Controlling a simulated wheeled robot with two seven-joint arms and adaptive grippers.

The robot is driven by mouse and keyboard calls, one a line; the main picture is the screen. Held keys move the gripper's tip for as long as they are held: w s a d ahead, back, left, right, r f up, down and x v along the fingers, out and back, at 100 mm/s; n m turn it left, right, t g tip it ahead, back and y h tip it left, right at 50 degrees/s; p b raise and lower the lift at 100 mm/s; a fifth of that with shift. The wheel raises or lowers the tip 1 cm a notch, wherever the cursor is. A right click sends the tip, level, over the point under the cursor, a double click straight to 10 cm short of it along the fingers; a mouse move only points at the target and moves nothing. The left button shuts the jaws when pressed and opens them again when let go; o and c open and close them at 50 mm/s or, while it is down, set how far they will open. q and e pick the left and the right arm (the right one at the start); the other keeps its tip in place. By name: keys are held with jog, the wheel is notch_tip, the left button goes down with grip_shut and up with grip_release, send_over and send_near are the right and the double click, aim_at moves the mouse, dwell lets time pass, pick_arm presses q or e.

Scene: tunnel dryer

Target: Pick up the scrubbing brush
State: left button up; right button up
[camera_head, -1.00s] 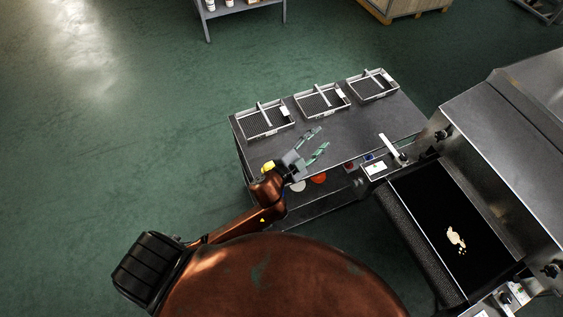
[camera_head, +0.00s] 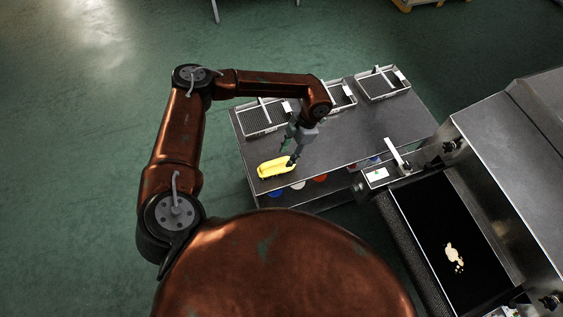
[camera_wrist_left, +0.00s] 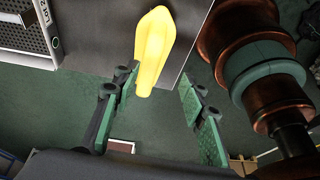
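The scrubbing brush looks like a plain yellow elongated block (camera_head: 272,169). It lies at the front left corner of the grey table (camera_head: 355,138); it also shows at the top middle of the left wrist view (camera_wrist_left: 155,45). My left gripper (camera_head: 287,157) points down at the brush's right end in the head view. In the left wrist view its green fingers (camera_wrist_left: 157,82) are spread, with the brush's near end between the tips and a gap on each side. Whether the fingertips reach down to brush height I cannot tell. My right gripper is in neither view.
Three wire trays (camera_head: 259,131) stand along the table's back edge; my left arm partly covers the middle one. Red, white and blue round items (camera_head: 320,178) sit below the table's front edge. The dryer's black belt (camera_head: 430,215) with pale pieces is at right. The table's middle is clear.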

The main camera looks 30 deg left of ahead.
aim_at(278, 161)
pick_arm(q)
jog(key=shift+w+a+r+y, duration=0.15)
jog(key=shift+a, duration=0.3)
jog(key=shift+w+a+r+y, duration=0.1)
jog(key=shift+a+y, duration=0.05)
jog(key=shift+a, duration=0.25)
jog(key=shift+a+f, duration=0.25)
jog(key=shift+s+p+x, duration=0.2)
jog(key=shift+x, duration=1.55)
jog(key=shift+s+p+x, duration=0.2)
jog(key=shift+x, duration=1.6)
jog(key=shift+d+r, duration=0.15)
jog(key=shift+d, duration=0.05)
grip_shut()
